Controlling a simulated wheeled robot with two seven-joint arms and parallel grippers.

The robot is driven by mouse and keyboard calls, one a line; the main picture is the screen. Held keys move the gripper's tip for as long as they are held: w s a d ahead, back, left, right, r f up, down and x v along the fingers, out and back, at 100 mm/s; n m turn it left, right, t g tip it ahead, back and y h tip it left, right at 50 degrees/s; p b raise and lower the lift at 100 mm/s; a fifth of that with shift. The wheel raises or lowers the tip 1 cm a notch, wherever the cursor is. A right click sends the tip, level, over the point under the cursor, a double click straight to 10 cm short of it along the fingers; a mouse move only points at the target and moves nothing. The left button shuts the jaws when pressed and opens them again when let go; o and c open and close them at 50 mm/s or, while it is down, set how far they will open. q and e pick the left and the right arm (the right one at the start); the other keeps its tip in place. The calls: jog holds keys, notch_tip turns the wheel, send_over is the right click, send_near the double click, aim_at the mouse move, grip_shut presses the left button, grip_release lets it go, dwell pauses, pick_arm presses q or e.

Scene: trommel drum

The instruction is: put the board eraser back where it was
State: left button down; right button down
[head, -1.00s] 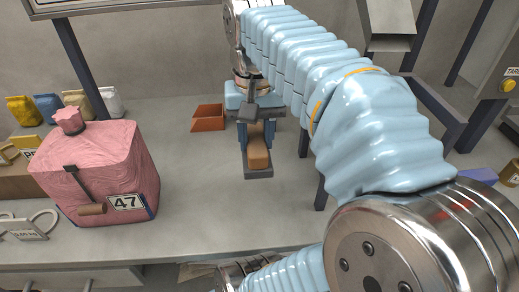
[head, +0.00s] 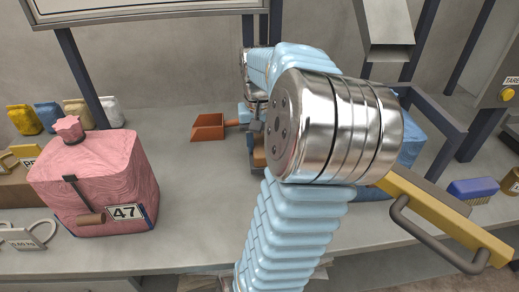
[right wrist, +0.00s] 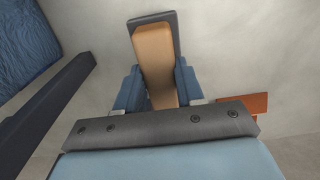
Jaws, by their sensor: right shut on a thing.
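The board eraser is a tan block with a dark grey layer along it. In the right wrist view the eraser (right wrist: 154,60) stands out lengthwise between the blue fingers of my right gripper (right wrist: 158,88), which is shut on it. In the head view my right gripper (head: 257,140) is over the grey bench, mostly hidden behind my own arm. Only a small tan piece of the eraser (head: 259,158) shows there. I cannot tell whether it touches the bench. My left gripper is not in view.
An orange scoop (head: 208,127) lies just left of the gripper. A pink bag marked 47 (head: 100,185) stands at left. A blue bag (head: 412,145), dark posts, a yellow bar with a handle (head: 435,215) and a blue brush (head: 473,188) are at right. Bench between pink bag and gripper is clear.

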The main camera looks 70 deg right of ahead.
aim_at(259, 144)
jog(key=shift+a+f, duration=0.1)
jog(key=shift+f, duration=1.05)
jog(key=shift+f, duration=0.2)
jog(key=c, duration=0.7)
grip_release()
jog(key=shift+r, duration=0.15)
jog(key=shift+r, duration=0.3)
notch_tip(259, 144, up, 12)
jog(key=p, duration=0.1)
jog(key=shift+f+p, duration=0.25)
jog(key=shift+p, duration=0.1)
